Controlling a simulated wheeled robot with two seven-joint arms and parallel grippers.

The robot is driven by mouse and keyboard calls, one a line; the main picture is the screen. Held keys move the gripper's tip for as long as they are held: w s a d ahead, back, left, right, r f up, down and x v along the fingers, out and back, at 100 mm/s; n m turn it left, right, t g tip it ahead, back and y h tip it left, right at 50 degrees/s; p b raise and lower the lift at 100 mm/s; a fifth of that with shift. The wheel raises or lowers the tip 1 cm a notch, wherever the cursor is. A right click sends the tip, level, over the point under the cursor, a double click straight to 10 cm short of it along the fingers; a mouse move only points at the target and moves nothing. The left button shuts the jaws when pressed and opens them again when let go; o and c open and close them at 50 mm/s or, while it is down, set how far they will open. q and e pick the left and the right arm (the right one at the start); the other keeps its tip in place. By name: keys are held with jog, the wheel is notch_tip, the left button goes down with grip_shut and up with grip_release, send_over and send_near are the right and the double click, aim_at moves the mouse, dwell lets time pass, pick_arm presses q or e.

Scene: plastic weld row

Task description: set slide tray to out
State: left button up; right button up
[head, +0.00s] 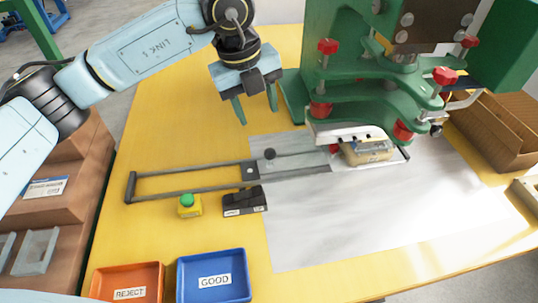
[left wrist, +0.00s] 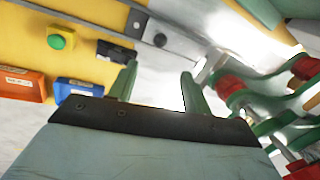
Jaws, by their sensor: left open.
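The slide tray (head: 396,157) is at the right end of its grey rails (head: 190,193), under the green press (head: 345,75), with a tan, clear-topped part (head: 367,151) on it. A rod runs left from the tray side to a black knob (head: 270,154), near the middle of the rails. The knob also shows in the left wrist view (left wrist: 160,40). My left gripper (head: 257,112) is open and empty, above the table behind the knob and left of the press. Its two green fingers (left wrist: 158,82) are apart in the left wrist view. My right gripper is not in view.
A green button on a yellow box (head: 190,206) and a black switch box (head: 244,201) stand in front of the rails. Orange REJECT (head: 128,282) and blue GOOD (head: 214,277) bins sit at the front. A cardboard box (head: 495,130) is at right. The left rail stretch is clear.

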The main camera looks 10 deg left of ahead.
aim_at(269, 150)
pick_arm(q)
jog(key=f+b, duration=0.1)
jog(key=f, duration=0.3)
jog(key=w+d+f+b, duration=0.1)
jog(key=f, duration=0.3)
jog(key=d+f, duration=0.1)
jog(key=f, duration=0.3)
jog(key=shift+w+f+b, duration=0.1)
jog(key=shift+w+b, duration=0.1)
jog(key=shift+b, duration=0.2)
jog(key=shift+f, duration=0.5)
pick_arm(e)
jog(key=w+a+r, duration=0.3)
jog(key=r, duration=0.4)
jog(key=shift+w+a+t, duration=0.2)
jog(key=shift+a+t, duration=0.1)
pick_arm(q)
grip_shut()
